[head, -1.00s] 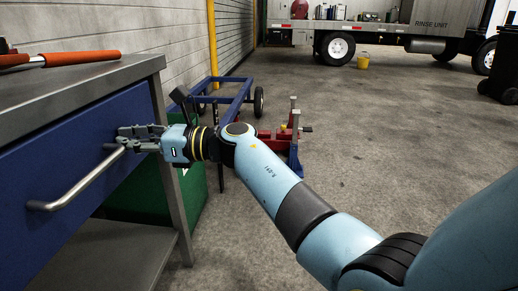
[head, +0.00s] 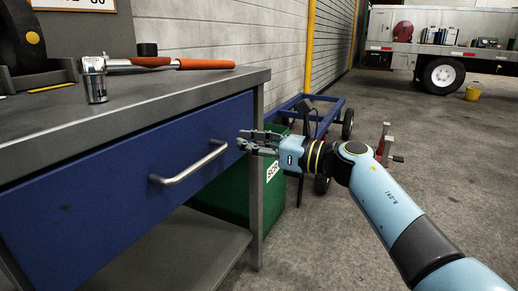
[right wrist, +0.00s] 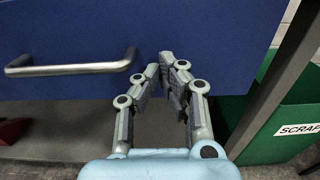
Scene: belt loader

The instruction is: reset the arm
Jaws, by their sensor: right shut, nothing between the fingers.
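My right gripper (head: 243,140) is shut and empty beside the right end of the blue drawer front (head: 120,185). The drawer's metal bar handle (head: 190,165) is to the left of the fingers and apart from them. In the right wrist view my gripper's fingertips (right wrist: 167,60) nearly meet in front of the blue drawer front, and the handle (right wrist: 70,67) is to their left. My right arm comes in from the lower right. The left gripper is not in view.
The grey workbench (head: 130,110) carries a ratchet (head: 165,63) with an orange handle. A green scrap bin (head: 228,185) stands beside the bench, under my wrist. A blue cart (head: 325,112) is behind it.

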